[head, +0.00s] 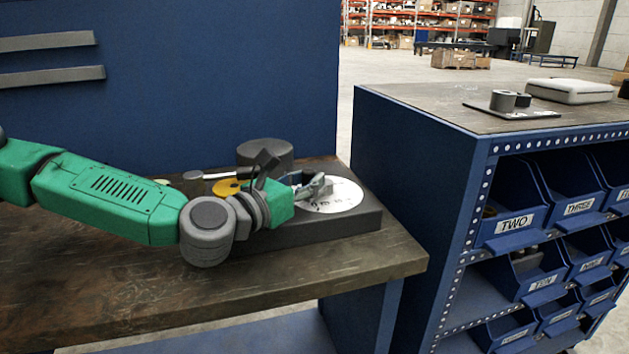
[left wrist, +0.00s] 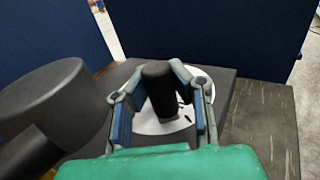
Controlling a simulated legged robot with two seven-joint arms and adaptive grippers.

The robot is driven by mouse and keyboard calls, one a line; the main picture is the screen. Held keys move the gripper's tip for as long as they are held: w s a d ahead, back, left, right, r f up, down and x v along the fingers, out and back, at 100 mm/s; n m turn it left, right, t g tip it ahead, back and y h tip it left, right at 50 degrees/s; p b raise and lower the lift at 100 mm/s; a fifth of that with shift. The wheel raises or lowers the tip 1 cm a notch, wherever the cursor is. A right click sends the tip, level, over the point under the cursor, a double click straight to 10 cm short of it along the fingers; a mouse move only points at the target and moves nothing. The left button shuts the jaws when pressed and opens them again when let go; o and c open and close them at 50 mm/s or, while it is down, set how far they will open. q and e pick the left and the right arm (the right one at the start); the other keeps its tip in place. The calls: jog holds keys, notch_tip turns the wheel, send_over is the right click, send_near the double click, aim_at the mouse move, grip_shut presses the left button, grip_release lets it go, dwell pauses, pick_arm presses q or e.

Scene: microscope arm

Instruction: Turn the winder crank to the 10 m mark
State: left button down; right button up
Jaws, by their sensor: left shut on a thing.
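The winder (head: 345,226) is a dark box on the wooden bench, with a white marked dial (head: 345,196) on its top. The dial also shows in the left wrist view (left wrist: 147,124). My left gripper (head: 318,188) reaches over the dial from the left. In the left wrist view my left gripper (left wrist: 163,75) has its fingers on both sides of a dark upright crank handle (left wrist: 160,92) and is shut on it. In the head view the handle is hidden behind the fingers, and the dial's marks are too small to read. My right gripper is not in view.
A dark round drum (head: 265,153) stands behind my wrist, and a yellow disc (head: 228,187) lies left of it. A blue panel (head: 200,80) rises behind the bench. A blue cabinet with labelled bins (head: 508,226) stands at the right. The bench front (head: 120,280) is clear.

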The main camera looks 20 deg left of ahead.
pick_arm(q)
jog(key=c, duration=1.3)
grip_release()
jog(key=shift+s, duration=0.15)
jog(key=v, duration=0.7)
jog(key=shift+s+a, duration=0.15)
jog(key=shift+s, duration=0.05)
